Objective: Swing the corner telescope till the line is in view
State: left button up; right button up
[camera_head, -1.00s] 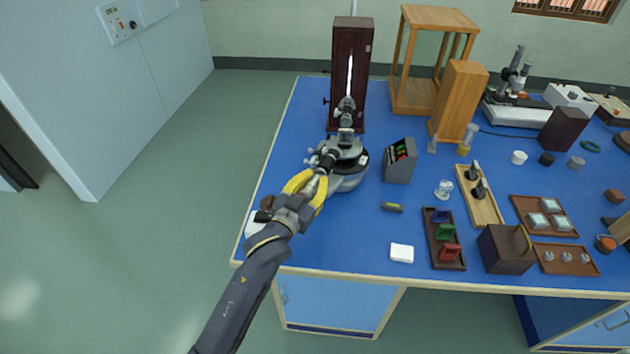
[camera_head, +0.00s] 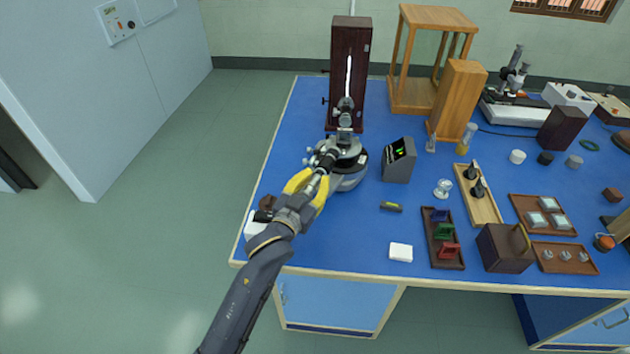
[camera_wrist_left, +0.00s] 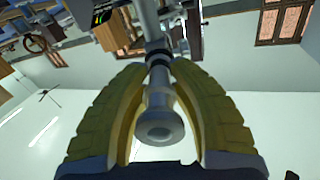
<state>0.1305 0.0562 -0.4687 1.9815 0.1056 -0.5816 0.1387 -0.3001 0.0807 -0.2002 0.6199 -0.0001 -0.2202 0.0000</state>
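The spectrometer (camera_head: 350,172) stands on the blue bench, with a round grey base. Its telescope (camera_head: 324,163) points toward the near left. My left gripper (camera_head: 311,182), with yellow fingers, is closed around the telescope's eyepiece end. In the left wrist view, the telescope's eyepiece (camera_wrist_left: 160,122) lies between the two yellow fingers, whose tips meet the tube at a dark ring. A tall dark lamp housing (camera_head: 349,60) with a bright vertical slit stands behind the spectrometer. A grey readout box (camera_head: 399,162) with a lit green display stands to its right. My right gripper is out of view.
A dark object (camera_head: 266,203) and a white block (camera_head: 254,226) sit close beside my left gripper at the bench's left edge. A small level (camera_head: 391,207), a glass piece (camera_head: 443,189) and a wooden tray (camera_head: 478,205) lie right.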

pick_arm(q)
jog(key=o, duration=0.5)
jog(key=v, duration=1.2)
jog(key=shift+a+f, duration=0.1)
jog(key=shift+a, duration=0.05)
